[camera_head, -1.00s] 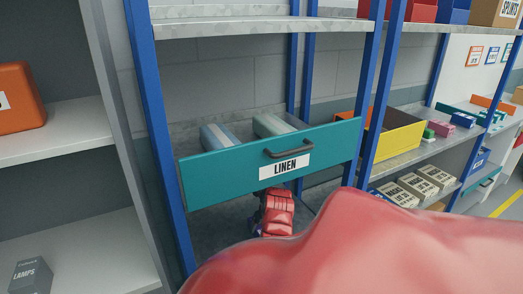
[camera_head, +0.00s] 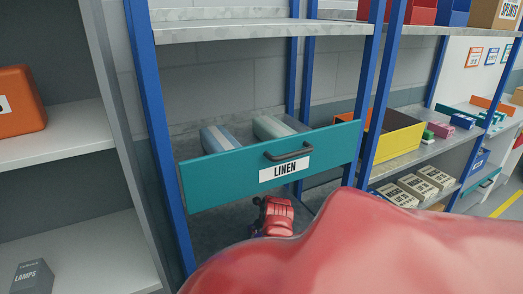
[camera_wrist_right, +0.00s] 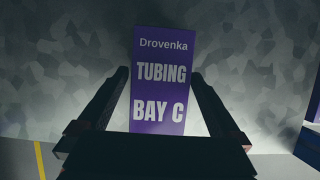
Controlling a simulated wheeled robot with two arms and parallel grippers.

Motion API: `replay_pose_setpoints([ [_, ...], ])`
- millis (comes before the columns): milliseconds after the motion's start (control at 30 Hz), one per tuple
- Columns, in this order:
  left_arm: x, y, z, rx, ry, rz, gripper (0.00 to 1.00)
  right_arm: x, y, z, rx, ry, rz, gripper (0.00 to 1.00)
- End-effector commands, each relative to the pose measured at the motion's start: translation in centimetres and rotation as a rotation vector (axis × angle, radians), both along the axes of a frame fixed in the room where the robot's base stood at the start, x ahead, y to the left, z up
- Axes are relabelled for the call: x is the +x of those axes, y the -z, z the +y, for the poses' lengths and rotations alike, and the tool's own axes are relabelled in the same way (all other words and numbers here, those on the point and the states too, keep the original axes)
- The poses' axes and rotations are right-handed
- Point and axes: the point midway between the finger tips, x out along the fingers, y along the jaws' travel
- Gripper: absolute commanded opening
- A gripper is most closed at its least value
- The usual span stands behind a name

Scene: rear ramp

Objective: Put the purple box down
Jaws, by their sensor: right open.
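The purple box (camera_wrist_right: 160,85) stands out in the right wrist view, with white lettering reading Drovenka, TUBING, BAY C. It lies against a mottled grey surface. My right gripper (camera_wrist_right: 160,76) is open, with one dark finger on each side of the box; a gap shows beside the left finger. In the head view my right gripper (camera_head: 260,205) is below the teal LINEN drawer, over the lower grey shelf. The box is mostly or wholly hidden there by the gripper and my red arm. My left gripper is not in view.
The teal drawer (camera_head: 225,178) is pulled out just above my right gripper, holding wrapped packs. A blue rack post (camera_head: 165,150) stands to the left. A yellow bin (camera_head: 398,142) and several cartons (camera_head: 410,186) are on the shelves to the right.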

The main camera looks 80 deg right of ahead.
Motion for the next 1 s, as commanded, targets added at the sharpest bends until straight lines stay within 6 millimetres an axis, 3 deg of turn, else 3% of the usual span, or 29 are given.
replay_pose_setpoints([
  [367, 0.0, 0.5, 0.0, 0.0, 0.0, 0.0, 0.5, -0.9, -2.9, 1.0, -0.003, 0.003, -0.001, 1.0],
  [1000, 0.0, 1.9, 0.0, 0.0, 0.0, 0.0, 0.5, -7.1, -2.9, 8.2, -0.002, 0.004, -0.001, 1.0],
])
